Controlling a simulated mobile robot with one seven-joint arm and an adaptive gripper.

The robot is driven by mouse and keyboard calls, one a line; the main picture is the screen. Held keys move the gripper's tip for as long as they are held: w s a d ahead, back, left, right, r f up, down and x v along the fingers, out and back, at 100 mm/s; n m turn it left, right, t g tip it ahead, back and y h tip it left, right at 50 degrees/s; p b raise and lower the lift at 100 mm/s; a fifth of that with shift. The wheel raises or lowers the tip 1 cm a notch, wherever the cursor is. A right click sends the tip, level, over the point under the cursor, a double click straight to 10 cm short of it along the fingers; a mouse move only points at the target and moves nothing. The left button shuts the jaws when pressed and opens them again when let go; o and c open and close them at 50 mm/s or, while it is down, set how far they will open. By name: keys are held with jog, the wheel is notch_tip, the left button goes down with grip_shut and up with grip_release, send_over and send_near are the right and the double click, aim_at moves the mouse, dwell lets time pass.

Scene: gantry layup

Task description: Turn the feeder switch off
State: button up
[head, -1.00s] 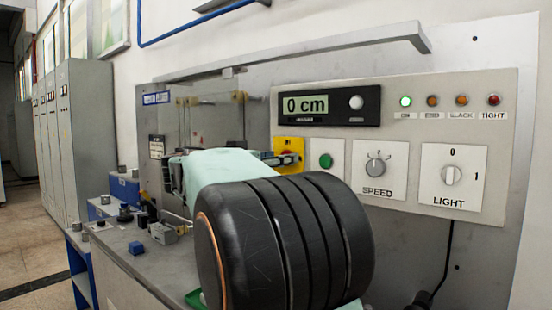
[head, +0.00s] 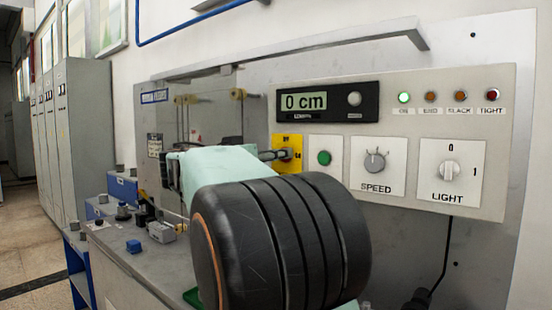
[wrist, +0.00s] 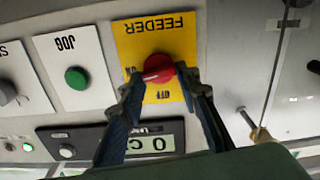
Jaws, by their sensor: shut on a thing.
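The feeder switch is a red knob (wrist: 158,68) on a yellow plate (wrist: 155,32) marked FEEDER, which appears upside down in the wrist view. The knob's white mark points left, towards the ON label; the OFF label is below the knob. My gripper (wrist: 160,79) has one finger on each side of the knob and is shut on it. In the head view the yellow plate (head: 291,142) shows beside the green-covered arm, and my gripper (head: 271,155) reaches it.
The JOG button (wrist: 76,78) sits next to the feeder plate. The SPEED knob (head: 375,161), LIGHT switch (head: 449,170) and 0 cm display (head: 303,102) share the panel (head: 500,140). The green ON lamp (head: 404,97) looks lit. Small parts lie on the bench at left.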

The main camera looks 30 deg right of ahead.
jog(key=shift+w+a+f+n+p, duration=0.15)
jog(key=shift+n+p, duration=0.25)
jog(key=shift+n, duration=3.65)
jog(key=shift+w+d+f+n+p, duration=0.1)
jog(key=shift+n+p, duration=0.25)
jog(key=shift+n, duration=3.7)
jog(key=o, duration=1.2)
jog(key=shift+c, duration=0.2)
jog(key=shift+a, duration=0.1)
jog(key=v, duration=1.2)
